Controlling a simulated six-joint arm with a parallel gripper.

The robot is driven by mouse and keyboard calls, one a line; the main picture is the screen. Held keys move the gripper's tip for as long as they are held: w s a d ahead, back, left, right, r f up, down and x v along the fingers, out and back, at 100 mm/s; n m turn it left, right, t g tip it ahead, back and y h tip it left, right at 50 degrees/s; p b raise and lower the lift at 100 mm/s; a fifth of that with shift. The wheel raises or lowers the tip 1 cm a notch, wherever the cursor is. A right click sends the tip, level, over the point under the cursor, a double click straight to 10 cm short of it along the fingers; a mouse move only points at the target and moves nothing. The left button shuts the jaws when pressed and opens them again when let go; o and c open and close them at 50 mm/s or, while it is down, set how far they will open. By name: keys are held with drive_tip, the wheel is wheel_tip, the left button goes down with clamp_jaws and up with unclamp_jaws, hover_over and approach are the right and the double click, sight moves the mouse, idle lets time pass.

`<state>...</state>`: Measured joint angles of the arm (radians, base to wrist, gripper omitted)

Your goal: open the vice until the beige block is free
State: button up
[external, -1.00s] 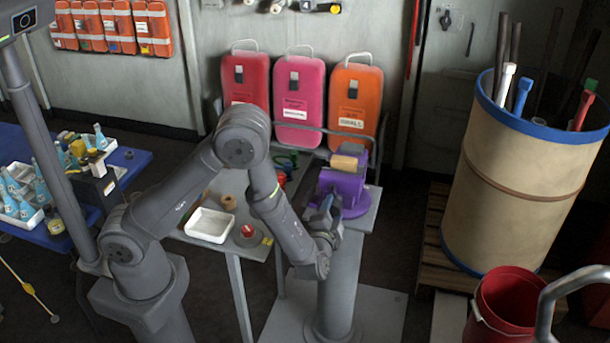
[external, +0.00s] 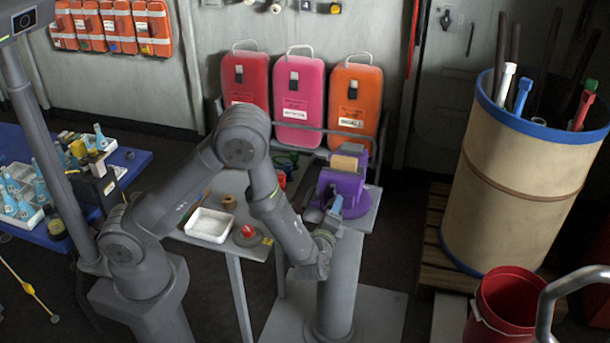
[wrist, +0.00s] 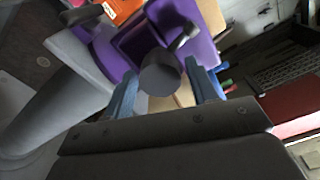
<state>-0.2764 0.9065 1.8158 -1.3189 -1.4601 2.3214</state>
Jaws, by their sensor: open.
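The purple vice (external: 343,188) stands on a small grey bench top. The beige block (external: 345,163) sits at its top, between the jaws as far as I can see; it shows only partly in the wrist view, behind the vice. My gripper (external: 334,208) is at the near side of the vice. In the wrist view its two blue fingers (wrist: 163,74) are apart, with the dark round end of the vice's screw (wrist: 160,76) between them. I cannot tell whether they touch it. Dark handle knobs (wrist: 184,36) show beyond it.
A white tray (external: 209,225) and a red-topped round item (external: 248,233) lie on the table left of the gripper. Red, pink and orange cases (external: 299,95) stand behind the vice. A large beige drum (external: 520,180) and a red bucket (external: 503,305) stand at the right.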

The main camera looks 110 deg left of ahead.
drive_tip(key=shift+m, duration=2.1)
drive_tip(key=c, duration=1)
drive_tip(key=n, duration=1.5)
drive_tip(key=shift+d, duration=0.15)
drive_tip(key=shift+c, duration=0.2)
